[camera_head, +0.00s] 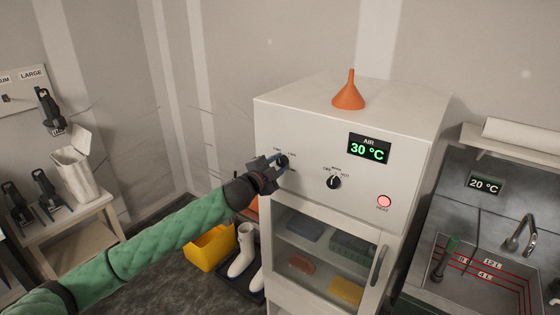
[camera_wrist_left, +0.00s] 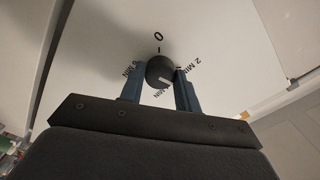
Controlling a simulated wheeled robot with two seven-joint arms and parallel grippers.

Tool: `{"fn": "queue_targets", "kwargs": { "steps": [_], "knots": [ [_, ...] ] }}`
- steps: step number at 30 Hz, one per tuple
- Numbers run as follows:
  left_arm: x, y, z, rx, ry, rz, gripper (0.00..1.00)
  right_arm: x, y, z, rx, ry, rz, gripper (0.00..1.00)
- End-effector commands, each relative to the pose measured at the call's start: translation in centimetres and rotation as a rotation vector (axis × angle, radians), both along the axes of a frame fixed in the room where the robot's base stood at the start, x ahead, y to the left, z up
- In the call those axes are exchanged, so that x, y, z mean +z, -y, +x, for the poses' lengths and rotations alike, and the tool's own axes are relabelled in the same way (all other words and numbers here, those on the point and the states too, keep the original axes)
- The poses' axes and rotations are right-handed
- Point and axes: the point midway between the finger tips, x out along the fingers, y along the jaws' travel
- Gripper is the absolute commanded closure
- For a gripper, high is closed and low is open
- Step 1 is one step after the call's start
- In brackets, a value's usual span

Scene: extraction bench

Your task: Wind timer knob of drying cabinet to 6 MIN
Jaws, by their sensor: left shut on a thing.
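The drying cabinet (camera_head: 305,125) is white, with a control panel on its upper front. Its dark round timer knob (camera_head: 283,160) sits at the panel's left, partly hidden by my left gripper (camera_head: 274,170). In the left wrist view the knob (camera_wrist_left: 160,70) is between the two blue fingers of my left gripper (camera_wrist_left: 159,78), which is shut on it. The 0 label is above the knob, 2 MIN at its right and 6 MIN at its left. Another MIN label below is partly hidden. A pale mark shows on the knob's lower part; its exact reading is unclear. My right gripper is not in view.
A second dial (camera_head: 334,182), a display reading 30 °C (camera_head: 369,149) and a lit red button (camera_head: 383,201) share the panel. An orange funnel (camera_head: 349,92) stands on top. White boots (camera_head: 243,252) and a yellow bin (camera_head: 209,248) are below; a sink (camera_head: 480,275) is right.

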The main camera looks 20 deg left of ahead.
Motion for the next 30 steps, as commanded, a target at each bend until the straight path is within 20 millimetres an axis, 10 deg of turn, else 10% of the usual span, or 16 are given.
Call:
{"fn": "queue_targets", "kwargs": {
  "steps": [12,21,22,24,30],
  "knots": [
    [0.0,0.0,0.0,-0.001,0.214,0.597,0.9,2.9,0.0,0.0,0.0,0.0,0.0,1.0],
    [-0.2,0.1,0.0,-0.001,0.227,0.631,0.9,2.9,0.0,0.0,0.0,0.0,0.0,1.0],
    [-0.2,0.1,0.0,-0.001,0.227,0.63,0.62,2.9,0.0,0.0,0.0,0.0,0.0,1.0],
    [-0.1,0.1,0.0,-0.001,0.227,0.629,0.48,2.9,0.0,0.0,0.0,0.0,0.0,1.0],
    [-0.1,0.0,0.0,0.0,0.227,0.628,0.45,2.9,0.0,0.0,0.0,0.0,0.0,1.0]
  ]
}}
